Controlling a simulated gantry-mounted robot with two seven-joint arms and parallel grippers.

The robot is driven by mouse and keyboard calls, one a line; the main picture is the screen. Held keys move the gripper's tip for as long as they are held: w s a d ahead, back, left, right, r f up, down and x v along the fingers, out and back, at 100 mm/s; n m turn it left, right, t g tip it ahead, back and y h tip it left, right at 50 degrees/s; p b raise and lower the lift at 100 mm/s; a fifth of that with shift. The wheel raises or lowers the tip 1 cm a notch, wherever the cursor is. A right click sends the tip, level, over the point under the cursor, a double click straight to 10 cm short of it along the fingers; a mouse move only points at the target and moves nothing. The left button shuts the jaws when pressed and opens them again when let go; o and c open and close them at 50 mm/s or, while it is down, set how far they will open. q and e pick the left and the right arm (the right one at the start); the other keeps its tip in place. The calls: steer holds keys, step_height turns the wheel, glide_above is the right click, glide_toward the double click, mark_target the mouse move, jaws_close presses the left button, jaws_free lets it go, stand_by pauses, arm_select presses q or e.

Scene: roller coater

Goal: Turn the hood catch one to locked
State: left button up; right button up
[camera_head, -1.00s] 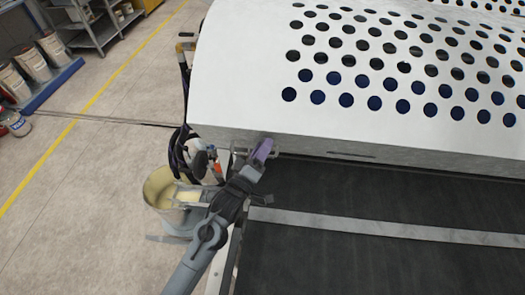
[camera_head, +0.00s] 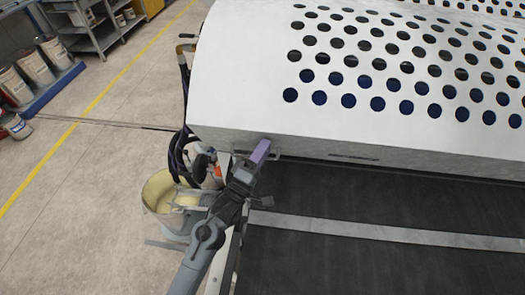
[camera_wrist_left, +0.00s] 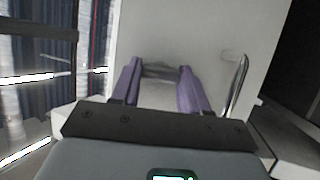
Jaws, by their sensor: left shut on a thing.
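The white perforated hood (camera_head: 250,75) fills the upper right of the head view. Its front edge is just beyond my left gripper (camera_head: 260,151), which has purple fingers. In the left wrist view the fingers of my left gripper (camera_wrist_left: 159,85) stand on both sides of a small grey piece (camera_wrist_left: 160,69) on the pale hood face, and the gripper is shut on it. This looks like the hood catch. The fingers hide its ends, so its exact angle is hard to tell. In the head view the gripper covers the catch. My right gripper is not in view.
A bent metal handle (camera_wrist_left: 237,86) stands right of the fingers in the left wrist view. A dark conveyor bed (camera_head: 370,205) with a pale crossbar (camera_head: 390,232) lies below the hood. A bucket (camera_head: 160,205) and hoses (camera_head: 178,155) are left of my arm.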

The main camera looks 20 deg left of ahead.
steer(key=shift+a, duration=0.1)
arm_select(q)
steer(key=o, duration=1.1)
steer(key=shift+c, duration=0.2)
arm_select(e)
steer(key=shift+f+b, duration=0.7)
steer(key=shift+b, duration=0.05)
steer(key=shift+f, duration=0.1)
arm_select(q)
steer(key=v, duration=1)
steer(key=shift+s+f, duration=0.15)
steer(key=shift+s, duration=0.2)
steer(key=shift+a, duration=0.1)
